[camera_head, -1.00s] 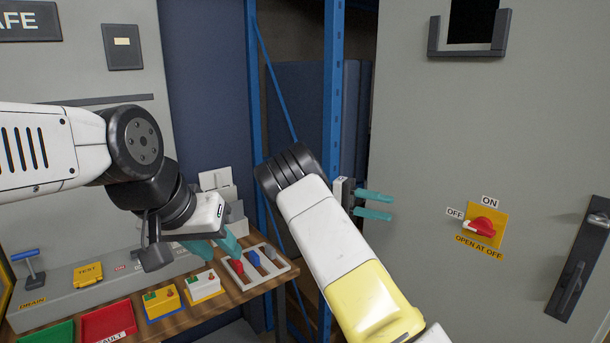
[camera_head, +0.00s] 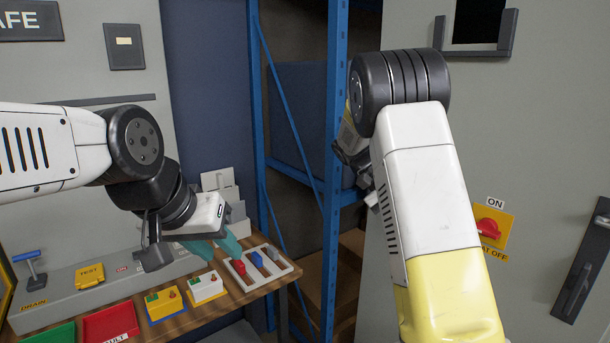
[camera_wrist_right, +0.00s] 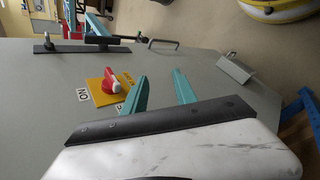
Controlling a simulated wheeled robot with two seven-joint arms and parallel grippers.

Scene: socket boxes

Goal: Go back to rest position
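My left gripper (camera_head: 212,248) is at the left in the head view, with teal fingers over the back of the wooden bench. Its fingertips are apart and I see nothing between them. My right arm stands raised in the middle right of the head view, and its gripper is hidden behind the arm there. In the right wrist view my right gripper (camera_wrist_right: 161,84) shows two teal fingers spread apart with nothing between them. Beyond them is a grey cabinet door with a red rotary switch (camera_wrist_right: 113,82) on a yellow plate. The switch also shows in the head view (camera_head: 488,229), partly covered by my arm.
A blue rack post (camera_head: 335,130) stands behind my right arm. A black door handle (camera_head: 580,268) is at the right.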

